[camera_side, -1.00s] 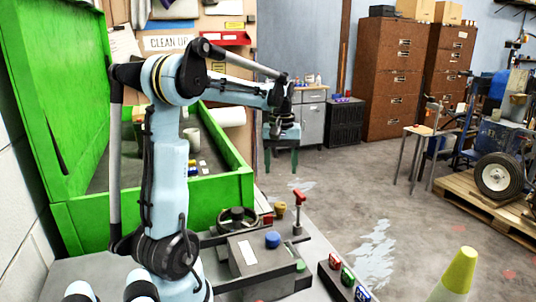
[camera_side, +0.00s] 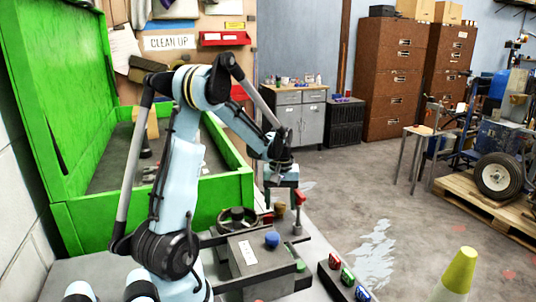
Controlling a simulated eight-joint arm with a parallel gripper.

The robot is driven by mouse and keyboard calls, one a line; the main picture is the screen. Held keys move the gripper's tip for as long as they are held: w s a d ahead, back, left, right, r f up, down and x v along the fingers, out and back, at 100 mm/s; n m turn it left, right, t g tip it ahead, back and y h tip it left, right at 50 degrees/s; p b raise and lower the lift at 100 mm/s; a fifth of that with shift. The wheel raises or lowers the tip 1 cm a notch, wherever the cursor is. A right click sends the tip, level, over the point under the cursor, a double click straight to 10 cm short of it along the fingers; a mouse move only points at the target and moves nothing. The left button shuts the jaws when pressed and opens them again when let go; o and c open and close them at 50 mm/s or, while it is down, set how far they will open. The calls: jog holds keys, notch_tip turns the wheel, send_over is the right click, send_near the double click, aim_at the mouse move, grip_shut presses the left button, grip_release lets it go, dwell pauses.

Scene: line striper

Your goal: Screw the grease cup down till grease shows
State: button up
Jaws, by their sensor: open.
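My gripper (camera_side: 281,196) is open, pointing down near the back edge of the machine's grey box (camera_side: 258,262). A small brass-coloured cup (camera_side: 279,209), which looks like the grease cup, stands just below and between the fingertips. I cannot tell from this angle whether the fingers are around it or short of it. No grease can be made out at this size.
A red-topped lever (camera_side: 299,205) stands close to the right of the gripper. A blue knob (camera_side: 272,239) sits on the box, and a dark handwheel (camera_side: 237,219) is to the left. A green bin (camera_side: 150,215) stands behind. Coloured buttons (camera_side: 347,274) are at the front right.

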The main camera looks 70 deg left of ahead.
jog(key=c, duration=1)
jog(key=shift+c, duration=0.2)
jog(key=shift+m, duration=0.3)
jog(key=shift+m, duration=2.8)
jog(key=o, duration=1)
jog(key=shift+o, duration=0.2)
jog(key=shift+r, duration=0.1)
